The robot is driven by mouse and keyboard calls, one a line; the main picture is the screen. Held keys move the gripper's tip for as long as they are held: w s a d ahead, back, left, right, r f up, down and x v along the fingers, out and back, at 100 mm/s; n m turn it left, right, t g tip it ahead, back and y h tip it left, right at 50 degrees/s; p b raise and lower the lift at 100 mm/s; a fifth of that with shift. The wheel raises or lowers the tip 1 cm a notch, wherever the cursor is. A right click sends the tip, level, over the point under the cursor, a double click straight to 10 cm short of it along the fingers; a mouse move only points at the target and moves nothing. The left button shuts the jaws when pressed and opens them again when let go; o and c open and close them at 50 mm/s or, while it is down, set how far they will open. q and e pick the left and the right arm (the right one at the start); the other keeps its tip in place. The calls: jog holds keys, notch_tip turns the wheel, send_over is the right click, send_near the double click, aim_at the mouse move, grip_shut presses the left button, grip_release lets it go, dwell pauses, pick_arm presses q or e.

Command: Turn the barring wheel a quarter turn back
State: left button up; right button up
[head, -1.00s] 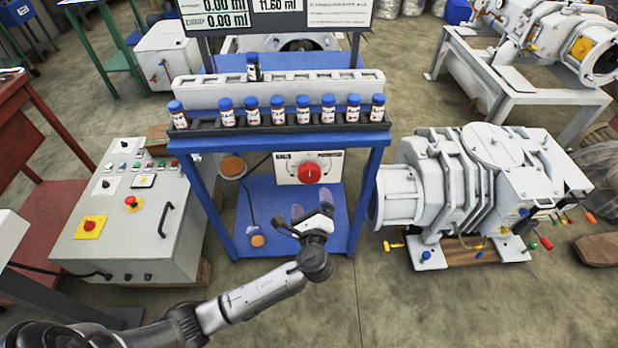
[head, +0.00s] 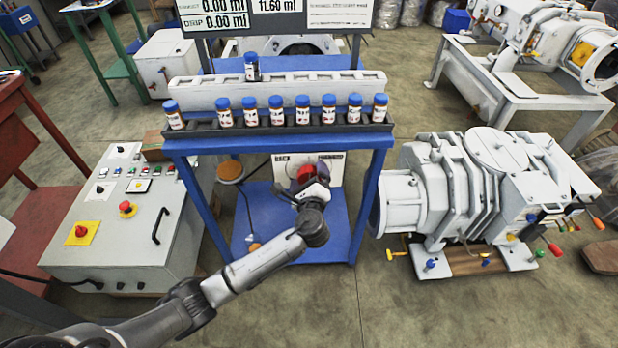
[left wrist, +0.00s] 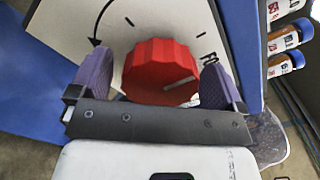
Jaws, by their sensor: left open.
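The red barring wheel (head: 306,175) is a ribbed knob on a white panel (head: 331,168) marked "BACK", under the blue bench's top shelf. In the left wrist view the wheel (left wrist: 160,70) shows between my fingers, with a light pointer line on its face toward the lower right. The white dial panel (left wrist: 118,38) behind it bears black tick marks and a curved arrow. My left gripper (head: 312,186) is open at the wheel, and partly hides it in the head view. In the left wrist view its purple finger pads (left wrist: 156,80) stand on either side of the wheel; contact cannot be told.
Blue-capped bottles (head: 276,109) stand in a row on the shelf of the blue bench (head: 372,190). A grey control box (head: 130,225) is at the left and a grey pump (head: 470,195) at the right. Open floor lies in front.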

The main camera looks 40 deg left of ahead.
pick_arm(q)
jog(key=c, duration=0.9)
